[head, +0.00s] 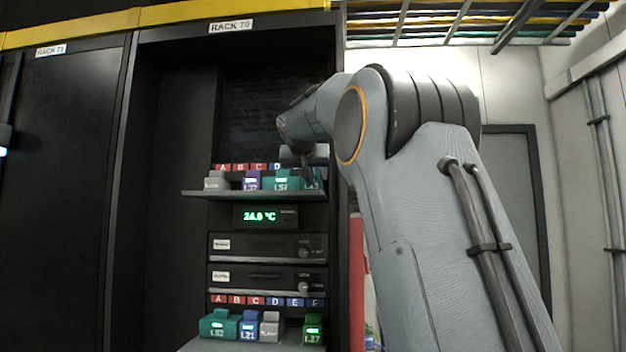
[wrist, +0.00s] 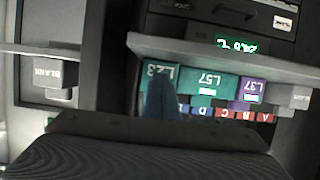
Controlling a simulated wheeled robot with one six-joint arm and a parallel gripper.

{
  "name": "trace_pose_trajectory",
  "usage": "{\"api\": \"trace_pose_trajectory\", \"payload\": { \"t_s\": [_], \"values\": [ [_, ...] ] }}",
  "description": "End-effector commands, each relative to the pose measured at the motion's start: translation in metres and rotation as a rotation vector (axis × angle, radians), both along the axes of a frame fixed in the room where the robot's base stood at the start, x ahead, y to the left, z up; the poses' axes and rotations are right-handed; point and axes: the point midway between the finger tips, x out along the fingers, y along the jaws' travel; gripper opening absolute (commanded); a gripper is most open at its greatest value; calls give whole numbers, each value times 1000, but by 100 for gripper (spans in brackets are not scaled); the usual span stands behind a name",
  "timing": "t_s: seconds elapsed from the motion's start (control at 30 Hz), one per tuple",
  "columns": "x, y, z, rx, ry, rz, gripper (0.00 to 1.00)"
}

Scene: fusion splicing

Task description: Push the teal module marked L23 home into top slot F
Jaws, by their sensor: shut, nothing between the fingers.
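The teal module L23 (wrist: 150,72) stands at the far-left end of the top shelf row in the upside-down wrist view. In the head view L23 (head: 313,184) is mostly hidden by my arm, at the right end of that row. My gripper (wrist: 160,98) is shut and empty. Its blue-grey fingertips overlap the module's front in the wrist view; I cannot tell whether they touch it. Slot F's own label is hidden behind the gripper. How deep L23 sits is not clear.
Beside L23 stands the wider teal module L57 (wrist: 207,82), then purple L37 (wrist: 250,90) and a grey blank (wrist: 293,97). The shelf (head: 250,196) juts out below them. A lower row holds teal L52 (head: 218,325) and green L27 (head: 313,331).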

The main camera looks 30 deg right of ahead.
Motion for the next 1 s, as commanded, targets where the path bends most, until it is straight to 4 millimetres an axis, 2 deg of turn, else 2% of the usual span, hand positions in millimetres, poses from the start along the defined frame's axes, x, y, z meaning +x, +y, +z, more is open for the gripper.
{"api": "trace_pose_trajectory", "payload": {
  "t_s": [0.7, 1.0],
  "values": [
    [31, -22, 1, 1, -1, 0, 0],
    [17, -10, -2, 0, -3, 2, 0]
  ]
}}
